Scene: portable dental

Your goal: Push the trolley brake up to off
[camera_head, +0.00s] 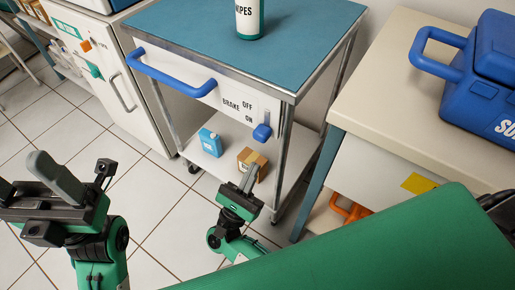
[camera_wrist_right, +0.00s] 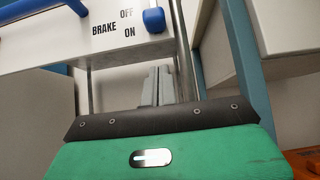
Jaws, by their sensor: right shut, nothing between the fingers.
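The trolley (camera_head: 190,28) has a blue top and a white front panel. Its blue brake knob (camera_head: 262,132) sits at the low end of a slot, beside the word ON and below OFF. The knob also shows at the top of the right wrist view (camera_wrist_right: 154,19). My right gripper (camera_head: 251,172) is shut and empty. It is below the knob and apart from it, its fingers pointing up in front of the lower shelf. Its fingertips show in the right wrist view (camera_wrist_right: 158,72). My left gripper (camera_head: 30,183) is at the left edge, its fingers apart and partly cut off.
A blue handle (camera_head: 170,76) juts from the trolley front. A wipes tub (camera_head: 249,20) stands on top. A blue carton (camera_head: 210,142) and a brown box (camera_head: 250,158) sit on the lower shelf. A beige counter (camera_head: 385,75) with a blue case (camera_head: 485,85) is at right.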

